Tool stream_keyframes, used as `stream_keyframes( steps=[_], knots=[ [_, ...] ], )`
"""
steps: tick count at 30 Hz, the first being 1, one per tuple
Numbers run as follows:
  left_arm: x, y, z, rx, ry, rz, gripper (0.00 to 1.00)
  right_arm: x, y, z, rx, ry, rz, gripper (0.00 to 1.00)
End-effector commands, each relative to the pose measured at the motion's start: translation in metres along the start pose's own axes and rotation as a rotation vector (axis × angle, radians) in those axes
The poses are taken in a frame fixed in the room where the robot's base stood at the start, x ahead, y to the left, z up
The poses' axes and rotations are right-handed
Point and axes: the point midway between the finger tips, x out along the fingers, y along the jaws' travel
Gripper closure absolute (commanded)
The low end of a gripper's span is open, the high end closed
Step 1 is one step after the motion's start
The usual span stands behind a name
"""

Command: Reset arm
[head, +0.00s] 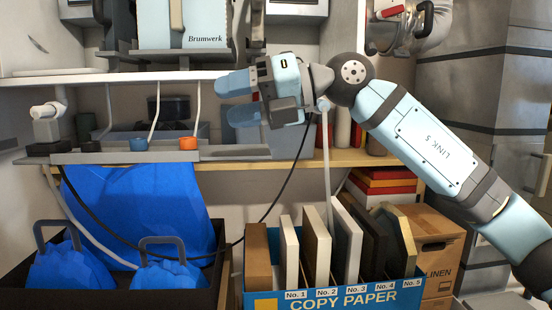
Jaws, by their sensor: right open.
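My right arm (430,145) comes in from the right and reaches across the upper middle of the head view. My right gripper (232,100) points left with its two light-blue fingers apart and nothing between them. It hangs in front of the shelves, above the row of filed boards. My left gripper and arm are not in view.
A blue copy paper box (330,299) holds several upright numbered boards below my arm. A dark tray (30,285) with blue bags stands at lower left. Shelves (110,77) carry a Brumwerk unit (185,20). A cardboard box (437,245) and grey cabinet (470,85) stand right.

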Motion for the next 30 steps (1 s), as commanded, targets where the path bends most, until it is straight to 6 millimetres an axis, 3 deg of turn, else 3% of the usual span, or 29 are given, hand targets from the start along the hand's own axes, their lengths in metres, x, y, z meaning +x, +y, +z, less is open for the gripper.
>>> stream_keyframes(
  steps=[1, 8, 14, 20, 26, 30],
  knots=[
    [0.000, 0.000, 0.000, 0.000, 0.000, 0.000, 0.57, 0.005, -0.015, -0.013, 0.063, -0.011, 0.079, 0.48],
    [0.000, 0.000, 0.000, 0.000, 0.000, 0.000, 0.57, 0.007, -0.065, -0.055, 0.344, -0.138, 0.403, 0.48],
    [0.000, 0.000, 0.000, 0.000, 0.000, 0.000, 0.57, -0.006, -0.120, -0.091, 0.626, -0.323, 0.620, 0.48],
    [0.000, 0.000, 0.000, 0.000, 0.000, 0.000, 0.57, -0.027, -0.188, -0.139, 0.928, -0.556, 0.760, 0.48],
    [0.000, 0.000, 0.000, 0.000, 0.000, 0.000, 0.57, -0.050, -0.262, -0.208, 1.250, -0.817, 0.812, 0.48],
    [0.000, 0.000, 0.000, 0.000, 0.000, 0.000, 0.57, -0.066, -0.311, -0.273, 1.481, -1.004, 0.795, 0.48]
  ],
)
